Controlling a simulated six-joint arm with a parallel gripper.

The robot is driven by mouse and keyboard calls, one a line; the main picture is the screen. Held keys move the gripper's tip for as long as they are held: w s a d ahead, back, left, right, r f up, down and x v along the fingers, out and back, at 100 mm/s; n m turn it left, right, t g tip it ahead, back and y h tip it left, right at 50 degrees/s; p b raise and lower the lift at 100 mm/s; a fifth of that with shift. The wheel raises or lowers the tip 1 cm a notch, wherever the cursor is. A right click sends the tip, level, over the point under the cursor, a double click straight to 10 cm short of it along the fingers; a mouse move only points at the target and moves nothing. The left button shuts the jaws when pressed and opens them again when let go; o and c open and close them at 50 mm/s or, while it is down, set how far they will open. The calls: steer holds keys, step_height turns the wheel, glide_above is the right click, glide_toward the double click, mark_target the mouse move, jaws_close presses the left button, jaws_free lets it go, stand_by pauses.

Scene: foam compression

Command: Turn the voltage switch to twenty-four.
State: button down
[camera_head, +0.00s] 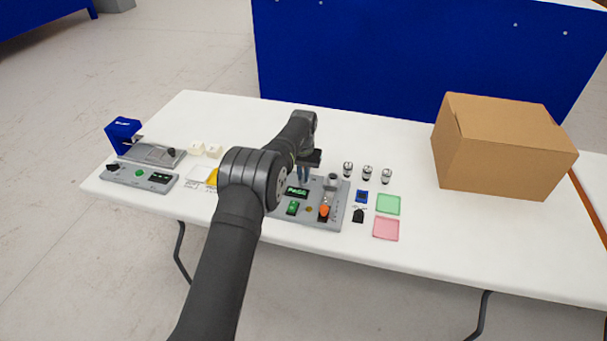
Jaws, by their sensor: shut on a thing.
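My gripper (304,178) reaches down over the back part of the grey control panel (338,214) in the middle of the table. Its fingers are shut on a small part of that panel, which I take for the voltage switch. The fingers and arm hide the switch, so its setting cannot be read. The panel also has a green-lit display (296,191) just in front of the fingers, a green button (292,208), an orange-topped knob (324,211) and a grey round socket (332,181).
Several small metal cylinders (367,173) stand right of the panel, with a blue block (361,196), a black piece (358,216), a green tray (388,204) and a pink tray (386,229). A cardboard box (497,150) stands far right. A second grey panel (139,177) and blue-ended device (123,133) are left.

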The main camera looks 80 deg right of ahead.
steer(key=shift+m, duration=0.3)
steer(key=m, duration=0.5)
steer(key=shift+w+d+r, duration=0.1)
steer(key=shift+w, duration=0.05)
steer(key=m, duration=0.6)
steer(key=shift+d, duration=0.1)
steer(key=shift+m, duration=0.3)
steer(key=c, duration=1.5)
jaws_free()
steer(key=shift+w, duration=0.1)
step_height(320, 180, up, 17)
steer(key=shift+r, duration=0.2)
steer(key=shift+f, duration=0.1)
